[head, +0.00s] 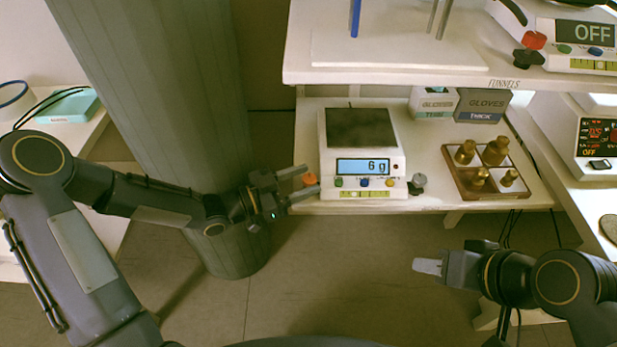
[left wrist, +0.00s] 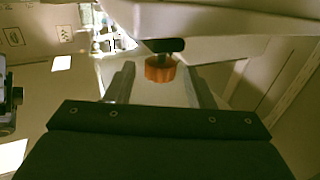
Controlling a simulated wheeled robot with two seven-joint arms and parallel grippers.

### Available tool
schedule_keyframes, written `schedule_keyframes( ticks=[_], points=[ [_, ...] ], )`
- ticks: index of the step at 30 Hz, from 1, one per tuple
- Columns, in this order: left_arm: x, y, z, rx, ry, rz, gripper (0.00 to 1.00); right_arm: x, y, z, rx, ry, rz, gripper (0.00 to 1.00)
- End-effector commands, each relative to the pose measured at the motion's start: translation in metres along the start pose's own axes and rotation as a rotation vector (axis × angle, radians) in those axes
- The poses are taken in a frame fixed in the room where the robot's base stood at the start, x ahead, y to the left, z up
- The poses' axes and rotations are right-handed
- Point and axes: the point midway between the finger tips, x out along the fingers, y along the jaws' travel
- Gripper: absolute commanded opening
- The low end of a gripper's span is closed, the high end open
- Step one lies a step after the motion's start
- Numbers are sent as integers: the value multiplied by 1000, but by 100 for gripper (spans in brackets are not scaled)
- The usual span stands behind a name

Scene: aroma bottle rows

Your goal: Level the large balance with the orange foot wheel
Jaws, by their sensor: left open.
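The large balance (head: 361,153) stands on the lower shelf of the bench, with a dark pan and a lit blue display that seems to read 6 g. The orange foot wheel (head: 309,179) sits at its front left corner. It also shows in the left wrist view (left wrist: 160,69), under a dark stem. My left gripper (head: 302,184) is open, with its fingers pointing at the orange wheel; in the wrist view the wheel lies between and just beyond the fingertips. A grey foot wheel (head: 419,180) is at the front right corner.
A wooden tray (head: 461,190) with several brass weights stands right of the balance. Glove boxes (head: 482,105) stand behind it. An upper shelf (head: 400,75) overhangs the back. A thick grey column (head: 180,110) stands close to my left arm.

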Motion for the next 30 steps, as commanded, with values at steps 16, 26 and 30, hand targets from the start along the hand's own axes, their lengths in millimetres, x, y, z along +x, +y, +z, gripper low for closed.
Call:
schedule_keyframes(
  ticks=[16, 26, 30],
  points=[
    [19, 0, 0, 0, -1, -1, 39, 2, 1, 1, 0, 0, 0, 36],
    [19, 0, 0, 1, -2, -2, 5, 2, 1, 1, 0, 0, 0, 36],
    [19, 0, 1, 2, -2, -15, 5, 5, 2, 3, 0, 0, 0, 36]
  ],
)
